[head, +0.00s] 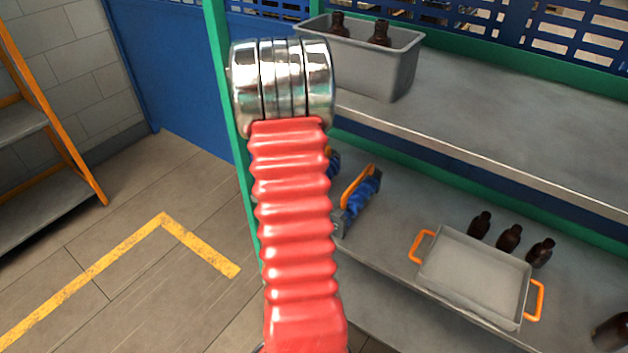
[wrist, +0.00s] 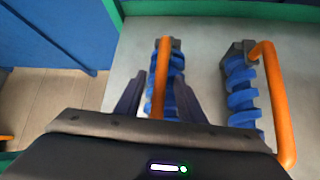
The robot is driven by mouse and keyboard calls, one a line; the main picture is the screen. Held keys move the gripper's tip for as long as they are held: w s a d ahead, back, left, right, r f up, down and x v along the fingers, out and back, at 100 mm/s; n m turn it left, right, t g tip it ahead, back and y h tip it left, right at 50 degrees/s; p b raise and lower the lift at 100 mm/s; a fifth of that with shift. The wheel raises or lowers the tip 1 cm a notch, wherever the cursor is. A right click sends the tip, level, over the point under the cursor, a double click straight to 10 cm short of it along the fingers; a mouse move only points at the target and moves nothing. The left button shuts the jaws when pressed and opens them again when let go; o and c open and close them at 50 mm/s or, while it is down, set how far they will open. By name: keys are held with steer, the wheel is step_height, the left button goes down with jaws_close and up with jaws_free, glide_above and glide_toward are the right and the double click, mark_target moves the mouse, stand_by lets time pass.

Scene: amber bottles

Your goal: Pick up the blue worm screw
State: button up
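Two blue worm screws with orange handles lie on the lower grey shelf. In the wrist view one blue worm screw (wrist: 177,68) is straight ahead, and the other blue worm screw (wrist: 241,92) lies to its right. My gripper (wrist: 159,82) is open, with one dark finger on each side of the nearer-centre screw in the picture. I cannot tell its height above the screw or whether it touches. In the head view one worm screw (head: 364,200) shows right of my arm, and the other (head: 334,162) is mostly hidden behind it. My gripper is hidden there.
On the lower shelf (head: 385,300) a grey tray (head: 470,275) with orange handles stands right, with several amber bottles (head: 509,238) beside it. The upper shelf (head: 480,110) holds a grey bin (head: 380,68) with two bottles. A green post (head: 220,60) stands left of the shelves.

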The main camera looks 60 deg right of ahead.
steer(key=shift+c, duration=0.4)
jaws_close()
steer(key=shift+r, duration=0.15)
